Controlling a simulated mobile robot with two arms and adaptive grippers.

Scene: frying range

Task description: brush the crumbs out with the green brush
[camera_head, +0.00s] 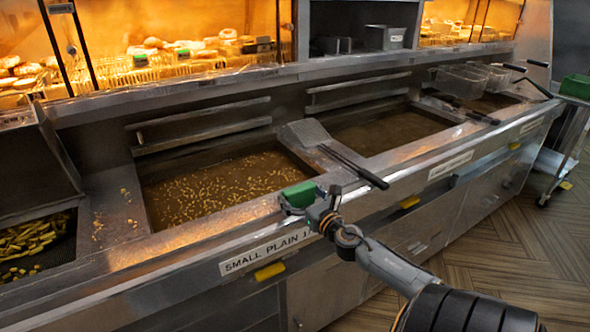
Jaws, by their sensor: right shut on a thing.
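My right gripper (318,207) is at the front ledge of the fryer, by the near right corner of the crumb-filled vat. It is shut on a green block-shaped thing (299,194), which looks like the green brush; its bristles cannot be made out. Many small yellow crumbs (215,186) are spread over the brown surface in the vat (295,168). A few more crumbs (98,226) lie on the metal strip to the left of it. My left gripper is not in view.
A flat scoop (304,132) with a dark handle lies across the divider right of the vat. Wire baskets (460,80) hang farther right. Fries (30,238) fill a bin at left. A trolley (570,130) stands at far right, with open floor in front.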

